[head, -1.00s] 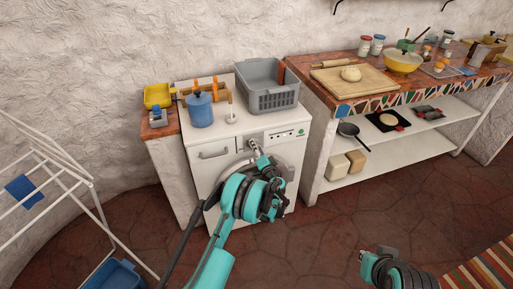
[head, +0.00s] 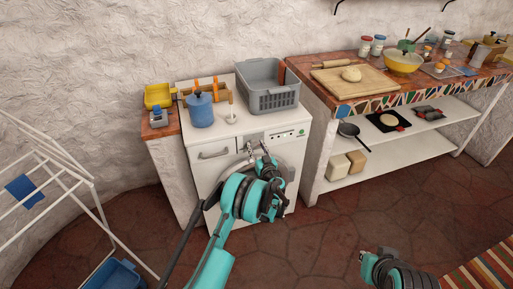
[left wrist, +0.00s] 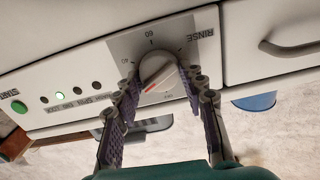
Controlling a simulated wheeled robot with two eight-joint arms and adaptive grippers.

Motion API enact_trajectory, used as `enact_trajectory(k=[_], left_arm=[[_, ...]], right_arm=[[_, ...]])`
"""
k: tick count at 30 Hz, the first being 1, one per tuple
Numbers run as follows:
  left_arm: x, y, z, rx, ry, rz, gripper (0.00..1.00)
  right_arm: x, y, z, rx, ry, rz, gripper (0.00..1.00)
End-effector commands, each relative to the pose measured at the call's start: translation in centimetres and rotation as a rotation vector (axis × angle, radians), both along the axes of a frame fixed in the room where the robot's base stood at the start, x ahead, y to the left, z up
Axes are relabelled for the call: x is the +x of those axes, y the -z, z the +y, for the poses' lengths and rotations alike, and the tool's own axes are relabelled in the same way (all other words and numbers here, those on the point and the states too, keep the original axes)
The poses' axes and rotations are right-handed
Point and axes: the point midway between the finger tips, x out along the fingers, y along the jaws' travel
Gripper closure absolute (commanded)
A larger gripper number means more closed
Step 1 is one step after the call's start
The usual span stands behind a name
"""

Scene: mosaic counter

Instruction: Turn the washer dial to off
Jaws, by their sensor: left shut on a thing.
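The white washer (head: 207,172) stands against the wall, its control panel on the upper front. In the left wrist view the grey washer dial (left wrist: 158,70) sits on a grey plate marked with RINSE and numbers such as 60. A red mark shows on its lower part, and the lettering there is partly hidden. My left gripper (head: 257,150) is at the panel, its fingers shut on the dial from both sides; the fingers also show in the left wrist view (left wrist: 164,88). My right gripper (head: 362,256) is low at the right, away from the washer, its fingers unclear.
A grey basket (head: 268,97), a blue pot (head: 201,112) and a yellow bin (head: 158,96) stand on or beside the washer top. A drying rack (head: 60,180) is at left, a mosaic counter (head: 365,104) at right. A lit green light (left wrist: 60,96) shows on the panel.

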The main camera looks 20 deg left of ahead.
Motion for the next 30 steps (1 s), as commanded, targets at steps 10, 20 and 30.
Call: enact_trajectory(k=[10,20,30], left_arm=[[-0.10,0.13,0.06,-0.274,-0.001,-0.183,0.88],[-0.14,0.16,0.11,-0.533,-0.001,-0.358,0.88],[-0.16,0.20,0.13,-0.766,0.000,-0.515,0.88]], right_arm=[[0.00,0.02,0.00,0.000,0.000,0.000,1.00],[0.00,0.03,0.00,0.000,0.000,0.000,1.00],[0.00,0.02,0.00,0.000,0.000,0.000,1.00]])
